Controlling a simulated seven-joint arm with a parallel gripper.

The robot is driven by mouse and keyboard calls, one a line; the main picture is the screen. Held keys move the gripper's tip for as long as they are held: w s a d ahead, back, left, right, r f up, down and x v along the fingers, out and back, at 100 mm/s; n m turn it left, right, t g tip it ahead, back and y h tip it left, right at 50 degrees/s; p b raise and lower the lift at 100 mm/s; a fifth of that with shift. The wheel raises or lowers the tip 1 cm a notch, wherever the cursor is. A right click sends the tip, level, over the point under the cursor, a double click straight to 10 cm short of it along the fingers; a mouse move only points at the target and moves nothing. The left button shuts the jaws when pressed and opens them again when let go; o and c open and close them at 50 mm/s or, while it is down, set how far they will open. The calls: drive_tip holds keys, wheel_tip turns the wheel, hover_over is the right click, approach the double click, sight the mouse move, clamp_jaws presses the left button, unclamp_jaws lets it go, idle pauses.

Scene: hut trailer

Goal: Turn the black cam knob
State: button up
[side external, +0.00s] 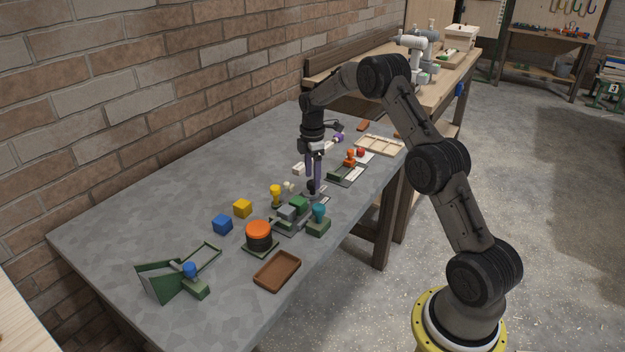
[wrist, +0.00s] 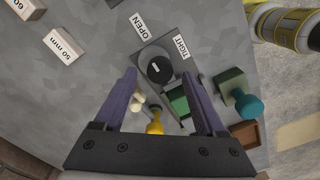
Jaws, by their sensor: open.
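The black cam knob (wrist: 159,69) is round with a short white mark on top, on a grey plate. It stands near the labels OPEN (wrist: 139,25) and TIGHT (wrist: 182,46). In the wrist view my gripper (wrist: 160,74) is open, with one purple finger on each side of the knob in the picture. I cannot tell whether the fingertips are around it or still above it. In the side external view my gripper (side external: 314,183) points straight down over the knob, which is mostly hidden by the fingers.
Close by stand a green block (wrist: 177,102), a teal knob (wrist: 247,105) and a yellow knob (wrist: 155,126). An orange-topped black drum (side external: 259,236) and a brown tray (side external: 277,271) are nearer the front. The left back of the table (side external: 150,190) is clear.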

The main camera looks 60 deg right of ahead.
drive_tip(key=shift+f, duration=0.9)
clamp_jaws()
